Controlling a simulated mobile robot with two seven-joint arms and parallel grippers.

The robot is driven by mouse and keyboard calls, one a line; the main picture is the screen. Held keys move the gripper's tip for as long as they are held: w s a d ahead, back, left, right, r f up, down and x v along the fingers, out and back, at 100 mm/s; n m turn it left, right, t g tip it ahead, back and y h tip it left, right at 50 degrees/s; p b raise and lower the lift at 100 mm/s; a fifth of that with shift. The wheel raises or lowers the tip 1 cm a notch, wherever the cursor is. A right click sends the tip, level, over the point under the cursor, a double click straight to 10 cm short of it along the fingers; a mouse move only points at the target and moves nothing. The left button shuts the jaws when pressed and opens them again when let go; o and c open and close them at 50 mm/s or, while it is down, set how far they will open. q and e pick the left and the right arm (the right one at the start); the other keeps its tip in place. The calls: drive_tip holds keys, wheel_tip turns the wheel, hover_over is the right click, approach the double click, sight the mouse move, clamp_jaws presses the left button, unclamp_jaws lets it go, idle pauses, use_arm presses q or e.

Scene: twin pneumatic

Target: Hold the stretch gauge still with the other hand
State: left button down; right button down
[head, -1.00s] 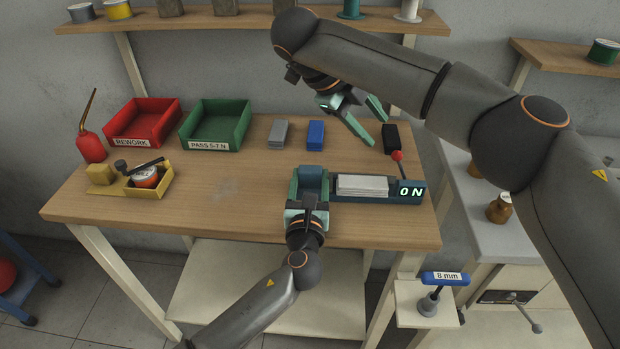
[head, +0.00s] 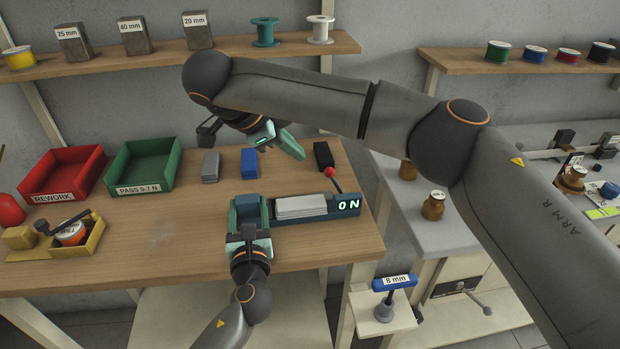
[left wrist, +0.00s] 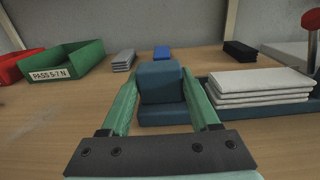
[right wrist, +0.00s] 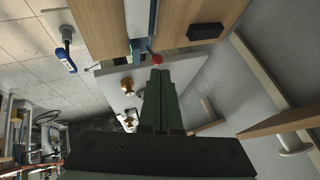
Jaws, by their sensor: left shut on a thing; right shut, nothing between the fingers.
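The stretch gauge (head: 345,207) is a long dark blue-teal base lying near the front of the bench, with a stack of pale plates, a red-knobbed lever and a display reading "0 N". My left gripper (head: 247,206) is shut on the blue block at the gauge's left end. In the left wrist view that block (left wrist: 161,84) stands between its two fingers. My right gripper (head: 290,146) is shut and empty, raised above the back of the bench. In the right wrist view its fingers (right wrist: 160,85) lie together, with the gauge's red knob (right wrist: 157,59) beyond them.
Red (head: 62,172) and green (head: 144,163) bins stand at the back left. Grey (head: 210,167), blue (head: 249,163) and black (head: 323,155) blocks lie behind the gauge. A yellow tray (head: 92,238) is at front left. The bench middle-left is clear.

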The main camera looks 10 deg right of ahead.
drive_tip(key=s+n+t+y, duration=0.1)
drive_tip(key=s+n, duration=0.2)
drive_tip(key=n, duration=0.8)
drive_tip(key=s+a+n+t+y, duration=0.1)
drive_tip(key=s+n+t+y, duration=0.1)
drive_tip(key=n, duration=0.9)
drive_tip(key=shift+s+a+f+n, duration=0.25)
drive_tip(key=shift+s+n, duration=0.15)
drive_tip(key=shift+s, duration=0.4)
approach(335, 181)
drive_tip(key=w+f, duration=0.1)
drive_tip(key=w+a+f, duration=0.2)
drive_tip(key=f, duration=0.1)
drive_tip(key=shift+a+f, duration=0.1)
drive_tip(key=shift+w+d, duration=0.25)
drive_tip(key=shift+d, duration=0.15)
drive_tip(key=shift+d, duration=0.1)
